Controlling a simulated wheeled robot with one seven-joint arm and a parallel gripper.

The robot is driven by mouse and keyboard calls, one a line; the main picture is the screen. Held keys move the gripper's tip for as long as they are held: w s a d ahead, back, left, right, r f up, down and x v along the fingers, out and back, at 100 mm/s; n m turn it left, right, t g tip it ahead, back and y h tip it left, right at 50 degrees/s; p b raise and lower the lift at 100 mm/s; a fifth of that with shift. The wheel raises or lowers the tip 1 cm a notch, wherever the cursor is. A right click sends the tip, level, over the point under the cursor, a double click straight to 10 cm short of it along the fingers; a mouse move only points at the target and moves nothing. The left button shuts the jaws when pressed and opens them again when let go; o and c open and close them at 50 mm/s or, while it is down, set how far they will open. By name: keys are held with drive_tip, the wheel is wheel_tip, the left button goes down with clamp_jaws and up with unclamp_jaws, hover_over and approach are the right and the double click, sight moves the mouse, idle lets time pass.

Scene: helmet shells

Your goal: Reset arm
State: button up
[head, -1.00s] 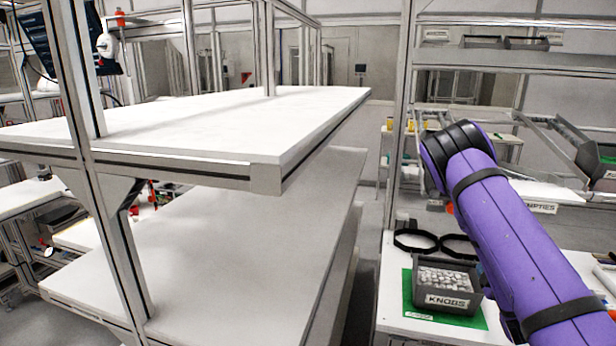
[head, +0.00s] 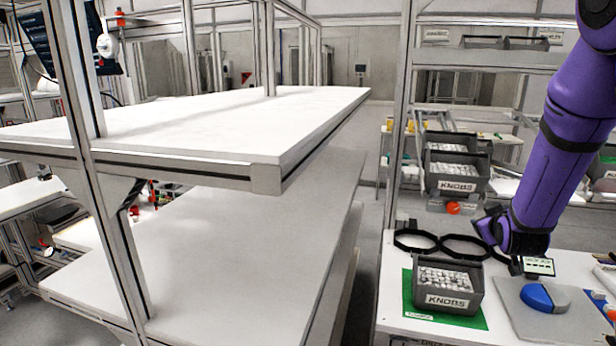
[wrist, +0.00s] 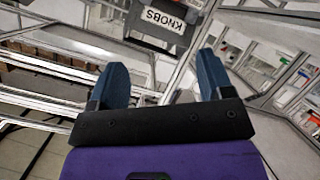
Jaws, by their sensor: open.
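My gripper (wrist: 162,78) shows in the wrist view with its two dark blue fingers wide apart and nothing between them. In the head view my purple arm comes down from the upper right, its lower end above the right-hand table; I cannot make out the fingers there. A blue helmet shell (head: 545,297) rests on a grey plate (head: 510,316) on that table, below and apart from the arm. A dark bin marked KNOBS (head: 447,303) stands on a green mat (head: 408,290) to its left.
More KNOBS bins (head: 458,187) are stacked on a rack behind, and one bin (wrist: 165,22) shows in the wrist view. A white two-level shelf (head: 240,235) fills the left. Metal posts stand between.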

drive_tip(key=s+a+r+m+g+y, duration=0.1)
drive_tip(key=s+a+r+g+y, duration=0.1)
drive_tip(key=s+a+r, duration=0.4)
drive_tip(key=s+a+r+m+g+y, duration=0.1)
drive_tip(key=s+a+r+g+y, duration=0.15)
drive_tip(key=s+r, duration=0.4)
drive_tip(key=s+a+r+g, duration=0.1)
drive_tip(key=s+a, duration=0.2)
drive_tip(key=s, duration=0.7)
drive_tip(key=s+a+r+g, duration=0.2)
drive_tip(key=s+a, duration=0.1)
drive_tip(key=s, duration=0.8)
drive_tip(key=shift+s+m, duration=0.3)
drive_tip(key=shift+m, duration=0.1)
drive_tip(key=shift+a+r+g, duration=0.1)
drive_tip(key=shift+g, duration=0.15)
